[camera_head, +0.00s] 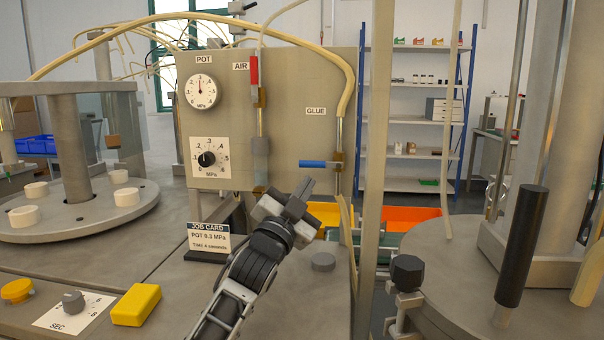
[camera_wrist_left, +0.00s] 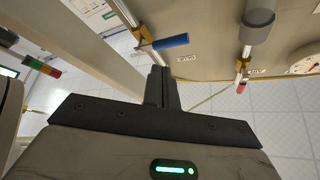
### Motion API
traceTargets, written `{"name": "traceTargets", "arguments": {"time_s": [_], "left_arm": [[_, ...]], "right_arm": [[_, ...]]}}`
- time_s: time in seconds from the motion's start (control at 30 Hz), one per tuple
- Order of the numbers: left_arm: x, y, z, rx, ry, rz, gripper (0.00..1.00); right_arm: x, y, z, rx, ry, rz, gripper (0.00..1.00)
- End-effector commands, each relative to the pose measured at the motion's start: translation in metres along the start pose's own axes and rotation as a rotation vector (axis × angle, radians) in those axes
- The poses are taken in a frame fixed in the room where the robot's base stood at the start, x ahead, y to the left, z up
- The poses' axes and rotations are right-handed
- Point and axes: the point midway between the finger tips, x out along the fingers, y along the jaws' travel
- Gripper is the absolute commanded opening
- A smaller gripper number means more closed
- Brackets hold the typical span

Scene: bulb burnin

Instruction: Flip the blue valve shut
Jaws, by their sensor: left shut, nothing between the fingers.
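The blue valve lever (camera_head: 313,164) is on the vertical GLUE pipe (camera_head: 339,133) at the right of the panel. It lies level, across the pipe, with its free end to the left. The blue lever also shows in the left wrist view (camera_wrist_left: 170,42), beyond the fingertips. My left gripper (camera_head: 306,187) is shut and empty, just below the lever in the head view. My right gripper is in neither view.
A red lever (camera_head: 254,69) stands upright on the AIR pipe. The panel (camera_head: 290,110) carries a POT gauge (camera_head: 200,91) and a dial (camera_head: 207,158). A grey post (camera_head: 376,150) stands right of the GLUE pipe. A job card (camera_head: 209,238) and yellow block (camera_head: 136,304) are at left.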

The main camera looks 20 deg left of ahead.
Motion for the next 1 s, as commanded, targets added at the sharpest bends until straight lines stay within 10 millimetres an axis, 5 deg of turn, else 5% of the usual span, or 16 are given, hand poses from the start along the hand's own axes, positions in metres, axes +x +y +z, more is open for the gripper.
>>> {"name": "traceTargets", "arguments": {"time_s": [0.2, 0.6, 1.0], "left_arm": [[-0.017, 0.014, -0.004, -0.004, 0.01, 0.005, 0.0], [-0.02, 0.016, -0.006, -0.005, 0.013, 0.006, 0.0], [0.007, -0.023, -0.051, -0.005, 0.013, 0.005, 0.0]], "right_arm": [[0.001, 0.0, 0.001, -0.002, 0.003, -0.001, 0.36], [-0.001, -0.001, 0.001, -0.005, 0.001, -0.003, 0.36], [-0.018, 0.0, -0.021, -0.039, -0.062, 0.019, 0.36]]}}
